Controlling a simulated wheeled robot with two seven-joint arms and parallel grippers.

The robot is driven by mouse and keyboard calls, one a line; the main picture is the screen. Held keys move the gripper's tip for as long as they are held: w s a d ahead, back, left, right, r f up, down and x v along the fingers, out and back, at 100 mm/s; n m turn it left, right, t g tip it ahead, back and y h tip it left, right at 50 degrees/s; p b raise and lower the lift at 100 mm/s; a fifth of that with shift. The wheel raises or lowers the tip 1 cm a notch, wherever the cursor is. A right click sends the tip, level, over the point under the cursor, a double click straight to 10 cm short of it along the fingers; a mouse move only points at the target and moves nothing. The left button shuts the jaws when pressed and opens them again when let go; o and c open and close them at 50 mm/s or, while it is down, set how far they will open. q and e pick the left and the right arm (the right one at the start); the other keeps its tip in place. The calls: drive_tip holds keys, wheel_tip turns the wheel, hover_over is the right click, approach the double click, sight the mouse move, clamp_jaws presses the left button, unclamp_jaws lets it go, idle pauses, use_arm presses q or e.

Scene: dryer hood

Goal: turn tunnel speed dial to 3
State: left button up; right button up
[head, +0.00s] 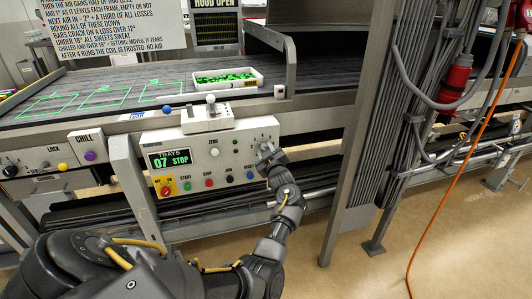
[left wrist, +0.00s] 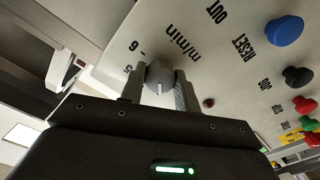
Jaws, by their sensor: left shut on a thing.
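The tunnel speed dial (left wrist: 160,78) is a grey round knob with a white pointer mark on the control panel (head: 205,155). The left wrist view shows it between the fingers of my left gripper (left wrist: 160,88), which is shut on it. Printed marks "m/min", "6" and "5" show beside the dial; the other numbers are hidden or out of view. In the head view my left gripper (head: 265,155) reaches the right end of the panel and covers most of the dial. My right gripper is not in view.
A white lever block (head: 209,115) stands above. A metal post (head: 350,150) stands close to the right.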

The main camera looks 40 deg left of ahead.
use_arm(q)
drive_tip(key=shift+f, duration=0.1)
drive_tip(key=o, duration=1)
drive_tip(key=shift+c, duration=0.2)
drive_tip(key=shift+d, duration=0.1)
drive_tip(key=v, duration=0.7)
drive_tip(key=shift+s, duration=0.2)
drive_tip(key=shift+d, duration=0.15)
